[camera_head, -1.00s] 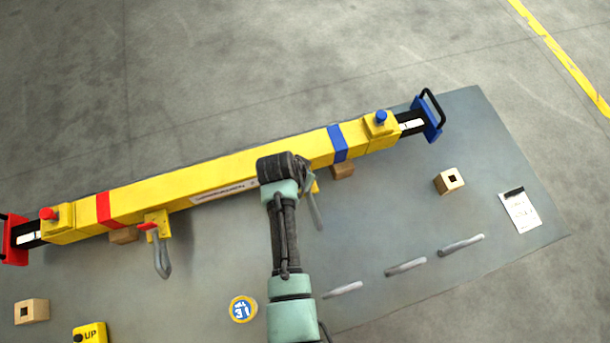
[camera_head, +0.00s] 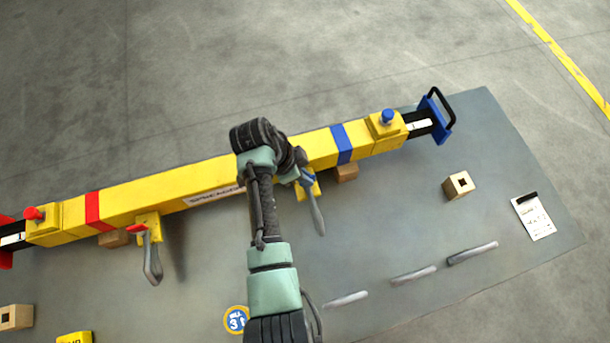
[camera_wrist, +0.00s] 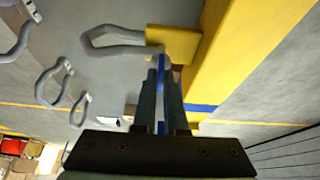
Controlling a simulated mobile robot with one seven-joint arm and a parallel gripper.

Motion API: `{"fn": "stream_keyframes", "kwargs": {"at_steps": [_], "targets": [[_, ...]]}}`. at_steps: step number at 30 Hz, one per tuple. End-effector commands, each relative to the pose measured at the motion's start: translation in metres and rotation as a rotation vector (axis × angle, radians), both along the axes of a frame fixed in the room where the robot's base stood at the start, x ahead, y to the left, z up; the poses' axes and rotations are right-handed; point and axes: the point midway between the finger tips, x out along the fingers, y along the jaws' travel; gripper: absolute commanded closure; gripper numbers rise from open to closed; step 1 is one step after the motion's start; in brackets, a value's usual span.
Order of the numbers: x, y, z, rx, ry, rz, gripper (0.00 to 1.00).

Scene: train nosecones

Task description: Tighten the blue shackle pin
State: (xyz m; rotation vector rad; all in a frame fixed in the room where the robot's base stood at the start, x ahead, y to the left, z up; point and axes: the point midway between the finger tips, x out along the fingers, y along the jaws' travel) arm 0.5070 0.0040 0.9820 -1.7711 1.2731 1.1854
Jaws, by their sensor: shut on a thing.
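The yellow spreader beam (camera_head: 160,187) lies across the table, with a blue band on its right part. A yellow lug on its near side (camera_wrist: 172,42) carries a grey shackle (camera_wrist: 108,40), whose bow hangs out from the beam in the head view (camera_head: 318,215). The blue shackle pin (camera_wrist: 161,68) sits at this lug; its blue handle also shows in the head view (camera_head: 308,178). My gripper (camera_wrist: 161,82) is shut on the blue pin, its fingers on either side. My wrist hides part of the beam and lug in the head view.
A second shackle with a red pin (camera_head: 138,229) hangs at the left lug. Several loose grey shackles (camera_head: 413,275) lie near the front edge. Wooden blocks (camera_head: 458,185), a paper sheet (camera_head: 534,216) and a round sticker (camera_head: 236,319) are on the table.

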Motion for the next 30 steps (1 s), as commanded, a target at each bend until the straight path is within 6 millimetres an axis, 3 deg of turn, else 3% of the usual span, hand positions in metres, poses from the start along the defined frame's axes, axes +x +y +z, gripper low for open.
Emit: {"fn": "stream_keyframes", "kwargs": {"at_steps": [16,18,22,30], "targets": [[0.0030,0.0003,0.0035,0.000,-0.009,-0.028,1.00],[0.0031,0.0003,0.0035,0.000,-0.008,-0.027,0.82],[0.0022,0.0002,0.0025,0.000,-0.006,-0.027,0.60],[0.0011,0.0001,0.0013,0.001,-0.002,-0.026,0.60]]}}
